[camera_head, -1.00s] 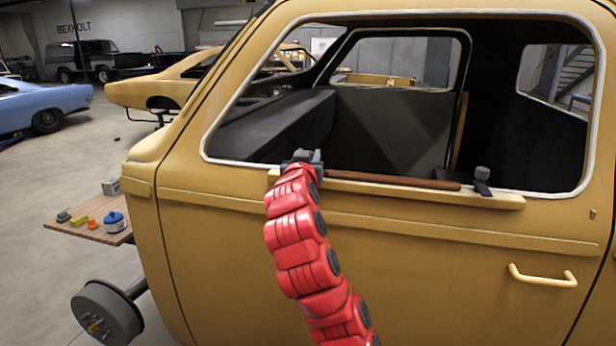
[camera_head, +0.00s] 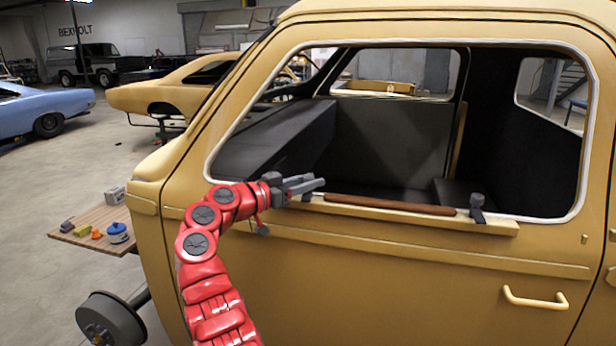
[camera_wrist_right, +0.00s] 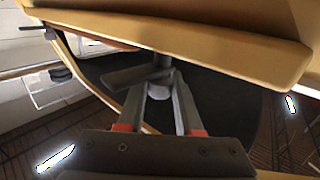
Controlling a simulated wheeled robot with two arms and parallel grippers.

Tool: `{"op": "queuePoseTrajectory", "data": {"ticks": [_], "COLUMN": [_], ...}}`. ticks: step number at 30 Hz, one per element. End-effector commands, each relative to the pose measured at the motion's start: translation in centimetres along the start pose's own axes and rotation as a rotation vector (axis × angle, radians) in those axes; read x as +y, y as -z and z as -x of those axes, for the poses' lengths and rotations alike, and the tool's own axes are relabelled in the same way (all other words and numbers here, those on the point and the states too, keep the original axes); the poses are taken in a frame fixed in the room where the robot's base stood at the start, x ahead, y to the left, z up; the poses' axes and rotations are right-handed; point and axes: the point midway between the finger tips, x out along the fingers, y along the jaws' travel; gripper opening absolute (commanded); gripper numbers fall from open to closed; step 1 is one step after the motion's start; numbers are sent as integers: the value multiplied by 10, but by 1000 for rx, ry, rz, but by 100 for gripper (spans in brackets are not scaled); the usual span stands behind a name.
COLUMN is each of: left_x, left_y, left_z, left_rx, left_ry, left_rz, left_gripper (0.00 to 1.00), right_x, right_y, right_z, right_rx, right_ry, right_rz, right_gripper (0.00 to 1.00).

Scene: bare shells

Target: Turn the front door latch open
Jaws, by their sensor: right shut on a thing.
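The yellow car door (camera_head: 400,275) stands in front of me with a ledge (camera_head: 370,213) below its window opening. My right gripper (camera_head: 305,184) reaches the left, front end of this ledge in the head view. In the right wrist view the same gripper (camera_wrist_right: 160,102) is shut on the front door latch (camera_wrist_right: 135,76), a dark grey lever with a rounded end between the fingers. In the head view the gripper hides most of this latch. A second dark grey latch (camera_head: 478,206) stands at the ledge's right end. My left gripper is not in view.
A brown strip (camera_head: 390,204) runs along the ledge between the latches. A door handle (camera_head: 536,300) sits lower right. A wooden board (camera_head: 95,228) with a blue pot (camera_head: 118,232) and small items is at the left. The window opening is clear.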

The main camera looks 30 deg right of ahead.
Motion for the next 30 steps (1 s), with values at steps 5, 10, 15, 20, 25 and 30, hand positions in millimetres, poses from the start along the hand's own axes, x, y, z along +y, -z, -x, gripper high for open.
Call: {"op": "queuePoseTrajectory", "data": {"ticks": [5, 10, 15, 20, 25, 30], "left_x": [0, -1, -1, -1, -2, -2], "left_y": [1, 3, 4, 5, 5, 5], "left_z": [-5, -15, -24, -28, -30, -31], "left_rx": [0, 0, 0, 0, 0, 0], "left_ry": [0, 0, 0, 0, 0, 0], "left_rz": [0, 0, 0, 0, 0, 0], "left_gripper": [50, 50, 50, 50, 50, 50], "right_x": [-3, -7, -6, -3, -2, -1], "right_y": [-7, -10, -7, -1, 4, 7], "right_z": [-3, -3, 0, 1, 3, 2], "right_rx": [-24, -40, -30, -7, 13, 20], "right_ry": [-73, -124, -163, -188, -197, -200], "right_rz": [9, 12, 8, 2, -2, -6], "right_gripper": [0, 0, 0, 0, 0, 0]}}
